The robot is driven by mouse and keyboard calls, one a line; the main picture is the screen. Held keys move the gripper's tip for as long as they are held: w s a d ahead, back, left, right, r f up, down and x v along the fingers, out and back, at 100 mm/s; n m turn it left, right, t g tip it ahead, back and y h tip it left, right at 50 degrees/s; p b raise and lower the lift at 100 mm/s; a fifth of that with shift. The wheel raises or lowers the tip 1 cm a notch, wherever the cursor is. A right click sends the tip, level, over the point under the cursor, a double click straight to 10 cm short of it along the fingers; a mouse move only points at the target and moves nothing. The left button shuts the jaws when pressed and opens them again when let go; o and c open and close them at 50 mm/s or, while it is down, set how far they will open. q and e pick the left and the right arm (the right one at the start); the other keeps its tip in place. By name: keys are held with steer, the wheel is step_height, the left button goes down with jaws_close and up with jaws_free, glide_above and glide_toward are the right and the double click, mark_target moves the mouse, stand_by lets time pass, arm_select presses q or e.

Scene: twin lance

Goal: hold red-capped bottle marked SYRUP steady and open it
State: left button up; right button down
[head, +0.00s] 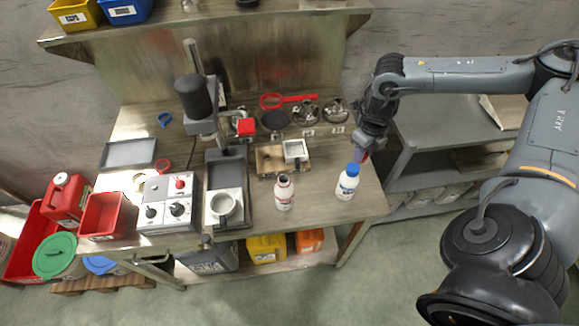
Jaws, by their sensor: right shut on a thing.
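A white bottle (283,194) with a reddish band and a dark label stands upright near the bench's front edge. Its top looks pale, and no clear red cap shows on it. The label is too small to read. My right gripper (364,153) is shut on a small reddish thing, mostly hidden by the fingers, to the right of this bottle and apart from it. I cannot tell if that thing is a cap. A blue-capped white bottle (347,186) stands just below the right gripper in the picture. My left gripper is out of view.
Red bins (103,216) are at far left. Bench surface between the two bottles is clear.

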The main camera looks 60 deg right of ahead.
glide_above(321, 173)
step_height(321, 173, down, 7)
steer(key=shift+d+r, duration=0.1)
steer(key=shift+f, duration=2.05)
steer(key=c, duration=0.7)
jaws_free()
steer(key=shift+c, duration=0.2)
